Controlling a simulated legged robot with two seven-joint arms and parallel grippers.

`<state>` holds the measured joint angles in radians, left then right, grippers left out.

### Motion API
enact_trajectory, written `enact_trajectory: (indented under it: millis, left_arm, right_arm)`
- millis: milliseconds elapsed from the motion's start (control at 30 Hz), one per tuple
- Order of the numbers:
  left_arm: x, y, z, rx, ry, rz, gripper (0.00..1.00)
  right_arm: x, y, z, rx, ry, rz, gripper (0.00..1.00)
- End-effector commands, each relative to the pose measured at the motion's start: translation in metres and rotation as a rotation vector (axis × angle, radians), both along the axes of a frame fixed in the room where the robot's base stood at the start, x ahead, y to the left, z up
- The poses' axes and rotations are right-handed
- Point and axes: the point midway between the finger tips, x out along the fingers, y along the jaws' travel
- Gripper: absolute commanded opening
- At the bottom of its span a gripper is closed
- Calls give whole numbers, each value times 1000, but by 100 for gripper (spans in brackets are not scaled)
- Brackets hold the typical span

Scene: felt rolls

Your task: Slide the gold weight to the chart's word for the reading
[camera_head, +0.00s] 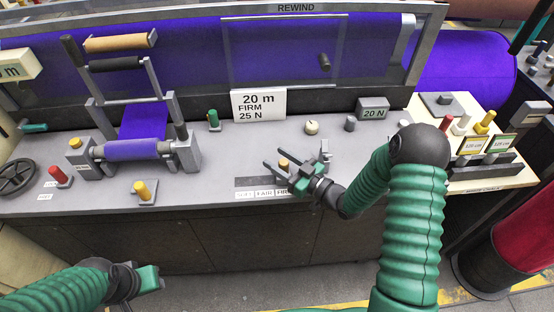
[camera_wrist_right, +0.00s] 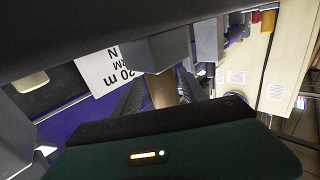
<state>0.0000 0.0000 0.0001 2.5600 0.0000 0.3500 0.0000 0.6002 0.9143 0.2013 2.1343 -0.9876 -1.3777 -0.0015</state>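The gold weight (camera_head: 283,163) is a small tan-gold upright cylinder on the grey bench, behind the word strip (camera_head: 262,193). The strip reads what looks like SOFT, FAIR and FIRM; my right gripper partly covers its FIRM end. My right gripper (camera_head: 277,160) is open, its fingers on either side of the weight. In the right wrist view the weight (camera_wrist_right: 163,90) stands between the two dark fingers; I cannot tell whether either touches it. A white card (camera_head: 258,104) reads 20 m, FIRM, 25 N. A grey box (camera_head: 373,109) reads 20 N. My left gripper (camera_head: 150,279) hangs empty in front of the bench.
A purple felt roller (camera_head: 136,149) stands at left, with a red knob (camera_head: 58,175) and a yellow knob (camera_head: 142,190) near the front edge. A green knob (camera_head: 213,118) and a round cream knob (camera_head: 312,127) stand farther back. Small cards and coloured knobs crowd the right-hand bench.

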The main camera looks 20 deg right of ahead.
Motion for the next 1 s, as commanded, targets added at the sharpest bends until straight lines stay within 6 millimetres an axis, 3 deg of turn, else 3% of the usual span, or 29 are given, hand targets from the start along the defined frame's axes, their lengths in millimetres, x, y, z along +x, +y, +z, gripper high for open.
enact_trajectory:
  millis: [200,333,800,1000]
  left_arm:
    - [0,0,0,0,0,0,36]
    - [0,0,-1,0,0,0,36]
    - [0,0,-9,0,0,0,36]
    - [0,0,-10,0,0,0,36]
  right_arm:
    - [-1,0,1,0,-2,1,50]
    - [-15,-8,0,0,-1,0,50]
    - [-125,-74,-2,4,1,-5,50]
    - [-146,-84,-2,4,0,0,50]
